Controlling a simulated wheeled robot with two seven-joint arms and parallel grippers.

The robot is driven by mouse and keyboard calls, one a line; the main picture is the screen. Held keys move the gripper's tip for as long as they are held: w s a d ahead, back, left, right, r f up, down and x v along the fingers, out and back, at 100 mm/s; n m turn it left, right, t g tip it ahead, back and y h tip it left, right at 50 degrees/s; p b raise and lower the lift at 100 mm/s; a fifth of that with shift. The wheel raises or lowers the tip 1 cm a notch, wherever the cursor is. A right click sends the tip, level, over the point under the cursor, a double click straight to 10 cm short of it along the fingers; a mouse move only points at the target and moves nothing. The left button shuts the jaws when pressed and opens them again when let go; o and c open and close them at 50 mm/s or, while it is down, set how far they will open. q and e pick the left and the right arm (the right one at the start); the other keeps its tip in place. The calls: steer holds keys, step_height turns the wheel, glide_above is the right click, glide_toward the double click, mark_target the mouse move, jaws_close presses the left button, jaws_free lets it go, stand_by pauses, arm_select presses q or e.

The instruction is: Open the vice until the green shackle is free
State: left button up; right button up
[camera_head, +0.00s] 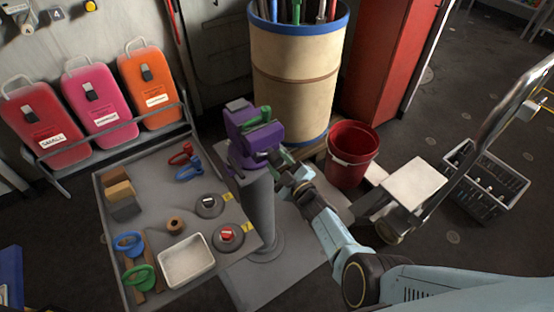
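A purple vice (240,121) stands on a grey pedestal (259,208) near the middle of the head view. A green piece, apparently the green shackle (258,124), sits at the top of the vice, between its purple parts. How tightly the jaws hold it is too small to tell. My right arm comes in from the lower right, and its gripper (284,170) is at the vice's near right side, close to another green part there. Whether it touches or grips anything is unclear, because the fingers are small and partly hidden. My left gripper is out of view.
A grey bench (152,218) left of the vice holds red and blue shackles, blocks, round weights and a white tray (187,261). A tan barrel (296,75) stands behind the vice. A red bucket (351,154) and a trolley (415,185) are on the right.

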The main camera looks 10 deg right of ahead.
steer(key=c, duration=0.5)
steer(key=n+b, duration=0.1)
steer(key=n, duration=0.3)
steer(key=shift+f, duration=0.15)
steer(key=n+b, duration=0.1)
steer(key=n, duration=0.2)
steer(key=shift+s, duration=0.1)
steer(key=n+b, duration=0.2)
steer(key=n, duration=0.3)
steer(key=shift+f+n+b, duration=0.1)
steer(key=shift+n+b, duration=0.2)
steer(key=shift+n, duration=1.1)
